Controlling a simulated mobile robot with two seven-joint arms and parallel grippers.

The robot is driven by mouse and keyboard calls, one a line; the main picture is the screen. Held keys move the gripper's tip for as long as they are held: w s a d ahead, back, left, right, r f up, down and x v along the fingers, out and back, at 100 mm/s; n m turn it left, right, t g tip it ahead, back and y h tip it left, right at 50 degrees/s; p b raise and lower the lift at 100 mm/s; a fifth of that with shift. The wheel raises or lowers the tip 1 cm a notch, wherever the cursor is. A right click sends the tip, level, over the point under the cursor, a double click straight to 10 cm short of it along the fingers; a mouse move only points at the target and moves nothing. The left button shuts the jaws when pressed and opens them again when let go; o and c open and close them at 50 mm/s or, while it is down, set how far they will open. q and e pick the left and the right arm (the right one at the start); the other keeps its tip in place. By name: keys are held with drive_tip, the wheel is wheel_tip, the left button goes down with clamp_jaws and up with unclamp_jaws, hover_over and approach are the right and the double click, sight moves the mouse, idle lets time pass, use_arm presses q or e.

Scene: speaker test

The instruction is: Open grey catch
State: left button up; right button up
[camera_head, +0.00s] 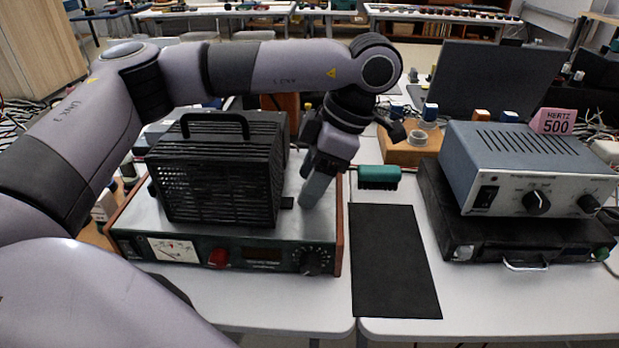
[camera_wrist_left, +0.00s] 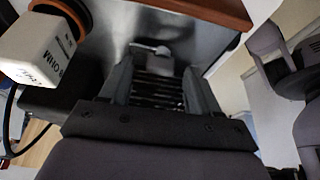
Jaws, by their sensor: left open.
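A black slatted speaker box (camera_head: 222,175) with a top handle stands on a metal-topped instrument (camera_head: 310,226). My left gripper (camera_head: 313,192) points down just right of the box, over the metal top. A small dark flat piece (camera_head: 287,203) sticks out low at the box's right side. In the left wrist view my left gripper (camera_wrist_left: 157,78) is open, with its two fingers apart. Between and beyond them show dark slats and a small light grey piece (camera_wrist_left: 152,48), which may be the catch. It appears apart from the fingers; its exact state is unclear.
A white block marked OHM (camera_wrist_left: 38,50) is near the left finger in the wrist view. A green-handled brush (camera_head: 378,176), a black mat (camera_head: 394,262) and a blue-grey device (camera_head: 520,170) on a black unit (camera_head: 520,238) lie to the right. The front table strip is free.

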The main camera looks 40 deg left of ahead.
use_arm(q)
drive_tip(key=p+v, duration=0.1)
drive_tip(key=v, duration=0.5)
drive_tip(key=shift+p, duration=0.35)
drive_tip(key=shift+r, duration=0.1)
